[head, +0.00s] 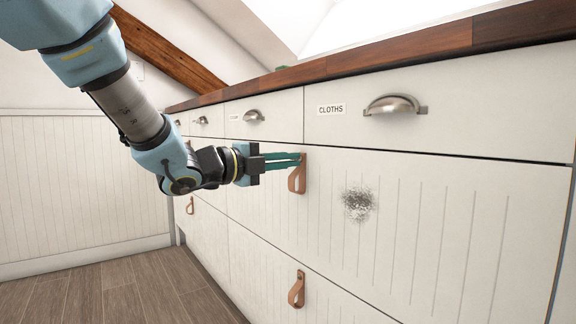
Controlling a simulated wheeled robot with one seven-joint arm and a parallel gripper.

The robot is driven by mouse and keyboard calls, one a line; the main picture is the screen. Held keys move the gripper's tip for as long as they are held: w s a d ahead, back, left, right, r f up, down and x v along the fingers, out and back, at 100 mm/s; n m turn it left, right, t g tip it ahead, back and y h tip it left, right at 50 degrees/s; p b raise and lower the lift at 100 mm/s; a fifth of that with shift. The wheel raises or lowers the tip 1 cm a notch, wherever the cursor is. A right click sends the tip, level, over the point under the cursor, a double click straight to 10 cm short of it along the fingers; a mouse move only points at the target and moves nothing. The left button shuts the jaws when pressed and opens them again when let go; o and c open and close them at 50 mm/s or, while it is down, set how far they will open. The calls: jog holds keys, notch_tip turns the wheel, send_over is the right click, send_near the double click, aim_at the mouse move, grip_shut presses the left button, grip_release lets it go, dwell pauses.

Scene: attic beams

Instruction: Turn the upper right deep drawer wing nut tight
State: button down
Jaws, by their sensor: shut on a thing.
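My gripper (301,159) reaches in from the left with its two teal fingers pointing right at the front of the upper right deep drawer (430,215). The fingertips are at the top of this drawer's tan leather pull (297,181) and are shut on the wing nut there. The wing nut is too small and too covered by the fingertips to make out its wings or how it is turned. The leather pull hangs down below the fingers. The drawer front looks closed and flush.
A lower deep drawer has its own leather pull (296,291). Shallow drawers above carry metal cup handles (392,105), one with a CLOTHS label (331,109). A dark wooden worktop (440,43) overhangs them. The plank floor (110,295) at left is clear.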

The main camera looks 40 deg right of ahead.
dwell(0.3)
jog(key=c, duration=1)
grip_release()
jog(key=shift+f, duration=0.1)
jog(key=shift+p, duration=0.35)
